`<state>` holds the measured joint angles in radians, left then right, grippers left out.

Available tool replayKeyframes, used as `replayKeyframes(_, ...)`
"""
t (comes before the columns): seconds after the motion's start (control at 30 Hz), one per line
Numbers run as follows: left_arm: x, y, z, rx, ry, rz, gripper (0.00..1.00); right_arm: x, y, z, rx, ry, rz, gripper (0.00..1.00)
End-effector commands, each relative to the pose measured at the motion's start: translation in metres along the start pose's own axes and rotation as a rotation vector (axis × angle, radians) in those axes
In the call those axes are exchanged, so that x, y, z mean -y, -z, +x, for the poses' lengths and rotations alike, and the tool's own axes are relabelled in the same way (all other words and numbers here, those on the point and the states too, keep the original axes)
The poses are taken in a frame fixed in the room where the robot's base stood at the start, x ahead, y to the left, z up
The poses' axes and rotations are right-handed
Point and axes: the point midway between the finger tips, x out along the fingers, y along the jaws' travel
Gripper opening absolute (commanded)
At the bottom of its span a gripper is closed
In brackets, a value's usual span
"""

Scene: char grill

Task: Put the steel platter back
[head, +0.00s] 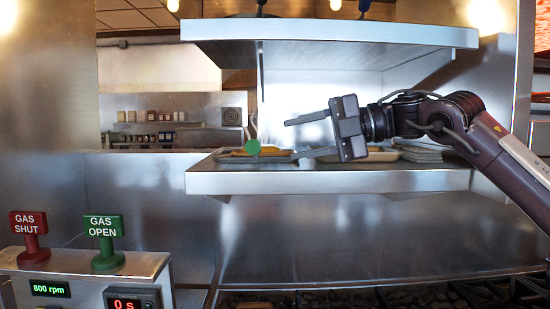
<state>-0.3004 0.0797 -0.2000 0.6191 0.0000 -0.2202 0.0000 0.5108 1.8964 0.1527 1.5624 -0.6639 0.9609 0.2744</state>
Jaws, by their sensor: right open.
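A grey metal platter (226,159), likely the steel platter, lies on the left part of the middle steel shelf (330,181), with orange-brown food on it. My right gripper (290,139) is open, its fingers pointing left above the shelf. Its lower finger overlaps the platter's right end in the picture; I cannot tell whether they touch. Nothing shows between the fingers. My left gripper is not in view.
A tan tray (385,156) sits behind the gripper, beside a pale flat stack (421,154). A green disc (252,147) shows at the platter. An upper shelf (330,32) overhangs. Gas shut (29,224) and gas open (103,228) knobs stand lower left.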

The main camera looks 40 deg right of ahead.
Motion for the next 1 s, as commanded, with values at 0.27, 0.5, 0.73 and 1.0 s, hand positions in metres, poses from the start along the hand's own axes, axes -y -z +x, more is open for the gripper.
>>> replayKeyframes(0.27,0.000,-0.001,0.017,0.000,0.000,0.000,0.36,0.001,0.000,-0.041,0.001,0.001,0.000,0.44)
replayKeyframes(0.5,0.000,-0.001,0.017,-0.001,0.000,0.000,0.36,0.000,0.000,-0.048,0.000,0.000,0.001,0.44)
replayKeyframes(0.73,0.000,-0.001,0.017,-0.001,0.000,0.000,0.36,0.000,0.000,-0.047,0.000,0.001,0.000,0.44)
replayKeyframes(1.0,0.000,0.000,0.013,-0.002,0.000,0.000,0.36,-0.004,0.000,-0.048,0.000,0.001,0.000,0.44)
